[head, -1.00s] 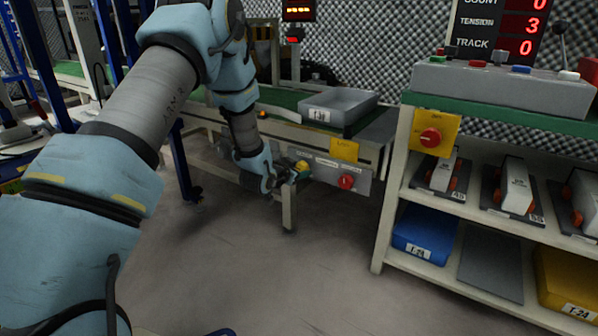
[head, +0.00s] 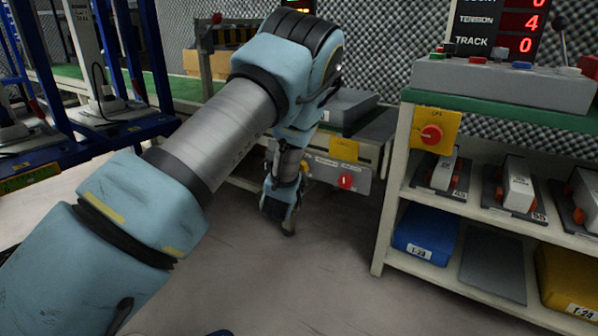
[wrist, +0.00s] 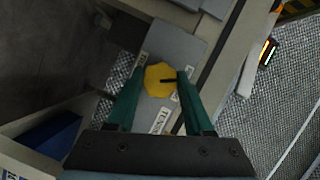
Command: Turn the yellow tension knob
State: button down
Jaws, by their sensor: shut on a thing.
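The yellow tension knob (wrist: 158,82) shows in the wrist view, lobed, with a dark pointer line toward the right. It sits on a grey panel with white labels. My gripper (wrist: 161,74) has its two green fingers on either side of the knob, shut on it. In the head view my arm hides most of the knob and the fingers; the grey panel (head: 325,177) shows beside my wrist. The display (head: 500,22) at the upper right reads TENSION 4 and TRACK 0.
A red knob (head: 345,181) is on the same panel, under a yellow plate (head: 344,149). A grey tray (head: 345,106) stands on the bench above. A shelf rack with a blue bin (head: 425,234) stands to the right. The floor between is clear.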

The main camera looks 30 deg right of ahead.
jog(key=shift+m+t+h, duration=0.3)
jog(key=shift+m+t, duration=0.3)
jog(key=shift+m, duration=1.1)
jog(key=shift+c, duration=1.4)
grip_release()
jog(key=p+v, duration=0.3)
jog(key=v, duration=0.7)
jog(key=shift+s+a+f+p, duration=0.2)
jog(key=shift+s+p, duration=0.1)
jog(key=shift+s, duration=0.05)
